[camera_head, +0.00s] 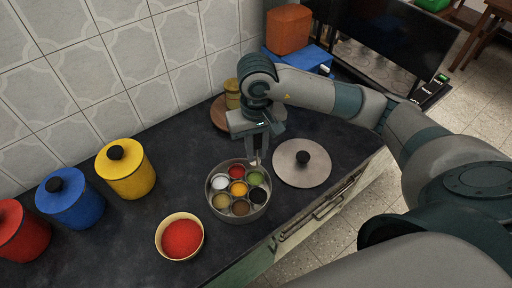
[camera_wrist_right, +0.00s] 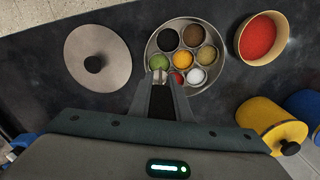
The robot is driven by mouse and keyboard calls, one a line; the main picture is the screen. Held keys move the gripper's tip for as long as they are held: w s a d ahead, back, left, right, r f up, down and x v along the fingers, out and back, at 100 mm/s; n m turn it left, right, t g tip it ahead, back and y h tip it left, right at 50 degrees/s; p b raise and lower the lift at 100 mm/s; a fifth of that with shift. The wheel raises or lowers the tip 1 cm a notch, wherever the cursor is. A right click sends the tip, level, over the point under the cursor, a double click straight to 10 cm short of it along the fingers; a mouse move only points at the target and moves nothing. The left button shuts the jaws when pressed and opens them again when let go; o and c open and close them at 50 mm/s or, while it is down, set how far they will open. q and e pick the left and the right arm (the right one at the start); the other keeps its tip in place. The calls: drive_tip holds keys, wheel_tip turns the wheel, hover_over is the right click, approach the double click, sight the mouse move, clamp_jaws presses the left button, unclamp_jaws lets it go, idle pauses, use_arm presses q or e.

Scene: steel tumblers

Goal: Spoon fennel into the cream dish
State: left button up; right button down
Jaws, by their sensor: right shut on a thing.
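The round steel tin (camera_head: 212,197) holds several small cups of coloured spice; it also shows in the wrist view (camera_wrist_right: 150,48). The green fill, which looks like the fennel (camera_head: 255,178), is in a cup at its right side, and in the wrist view (camera_wrist_right: 158,62) it lies just beyond my fingertips. The cream dish (camera_head: 160,240), full of something red, stands in front of the tin; it also shows in the wrist view (camera_wrist_right: 242,50). My right gripper (camera_head: 258,152) is shut on a small pale metal piece, probably the spoon (camera_wrist_right: 158,75), over the tin's edge by the green cup. The spoon's bowl is not clear. My left gripper is out of view.
A steel lid with a black knob (camera_head: 300,175) lies right of the tin. Yellow (camera_head: 130,178), blue (camera_head: 72,203) and red (camera_head: 20,235) canisters stand along the tiled wall. A yellow jar (camera_head: 232,88) stands behind my gripper. Dark counter is clear between the canisters and tin.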

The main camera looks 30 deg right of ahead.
sight(256, 166)
idle(0.4)
drive_tip(key=shift+f, duration=0.1)
drive_tip(key=shift+f+b, duration=0.7)
drive_tip(key=shift+f, duration=1.65)
use_arm(q)
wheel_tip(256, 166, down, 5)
drive_tip(key=b, duration=0.3)
use_arm(e)
wheel_tip(256, 166, down, 2)
drive_tip(key=shift+f, duration=0.2)
drive_tip(key=shift+f+b, duration=0.95)
drive_tip(key=shift+b, duration=0.45)
drive_tip(key=shift+f+b, duration=0.5)
drive_tip(key=shift+b, duration=0.2)
drive_tip(key=shift+f+b, duration=0.35)
drive_tip(key=shift+b, duration=0.1)
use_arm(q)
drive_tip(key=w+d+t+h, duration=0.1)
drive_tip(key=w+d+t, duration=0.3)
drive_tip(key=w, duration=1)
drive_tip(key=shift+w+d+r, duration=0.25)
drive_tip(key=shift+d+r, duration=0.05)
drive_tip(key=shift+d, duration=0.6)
use_arm(e)
drive_tip(key=shift+f, duration=0.1)
